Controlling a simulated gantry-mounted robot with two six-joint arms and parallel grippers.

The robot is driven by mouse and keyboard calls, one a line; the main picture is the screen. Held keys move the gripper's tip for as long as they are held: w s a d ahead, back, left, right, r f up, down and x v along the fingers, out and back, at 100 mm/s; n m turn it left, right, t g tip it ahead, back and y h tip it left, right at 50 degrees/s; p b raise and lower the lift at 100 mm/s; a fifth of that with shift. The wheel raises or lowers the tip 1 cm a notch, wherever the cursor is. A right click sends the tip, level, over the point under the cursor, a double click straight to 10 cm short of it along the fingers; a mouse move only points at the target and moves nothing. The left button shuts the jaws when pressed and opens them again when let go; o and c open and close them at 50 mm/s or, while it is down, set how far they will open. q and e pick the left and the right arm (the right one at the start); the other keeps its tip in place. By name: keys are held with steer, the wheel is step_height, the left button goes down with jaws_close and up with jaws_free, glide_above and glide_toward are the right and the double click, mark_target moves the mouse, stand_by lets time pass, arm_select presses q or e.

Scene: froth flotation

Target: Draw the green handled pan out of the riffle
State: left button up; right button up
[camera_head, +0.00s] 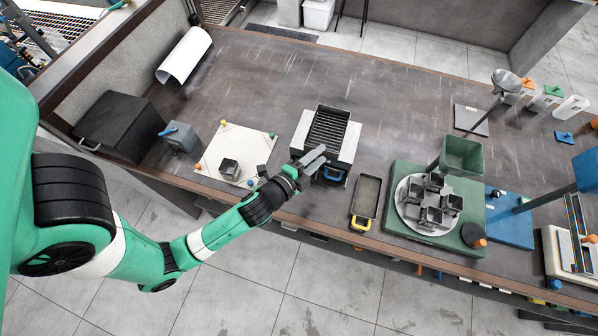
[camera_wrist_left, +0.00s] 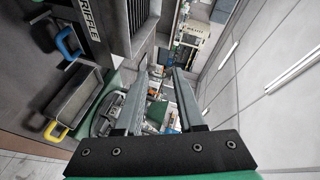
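The riffle (camera_head: 328,134) is a dark slotted box between pale side panels, near the table's front edge. In the left wrist view its lettered side (camera_wrist_left: 88,28) fills the upper left. My left gripper (camera_head: 313,163) is at its front left corner, fingers apart. The fingers also show in the left wrist view (camera_wrist_left: 159,76), with nothing visibly held between them. A blue handle (camera_head: 334,175) sticks out at the riffle's front and shows in the left wrist view (camera_wrist_left: 67,42). I cannot make out a green pan handle for certain; the gripper covers that front corner. My right gripper is out of view.
A loose pan with a yellow handle (camera_head: 361,222) lies right of the riffle. A green base (camera_head: 396,227) carries a round plate of square cups. A pale mat (camera_head: 211,164) with a small cup lies left. The table behind the riffle is mostly clear.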

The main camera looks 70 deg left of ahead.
arm_select(q)
steer(key=s+f+g+b, duration=0.1)
steer(key=s+f, duration=0.2)
steer(key=f, duration=0.1)
steer(key=s+f+g+b, duration=0.1)
steer(key=s+f, duration=0.2)
steer(key=f, duration=0.2)
steer(key=s+f+g+b, duration=0.1)
steer(key=s+f, duration=0.2)
steer(key=f, duration=0.2)
steer(key=shift+s, duration=0.4)
steer(key=shift+a+f+b, duration=0.1)
steer(key=shift+b, duration=0.2)
steer(key=shift+w, duration=0.1)
steer(key=shift+w+a, duration=0.2)
steer(key=b+x, duration=0.1)
steer(key=x, duration=1)
steer(key=shift+s+f, duration=0.15)
steer(key=shift+f, duration=0.05)
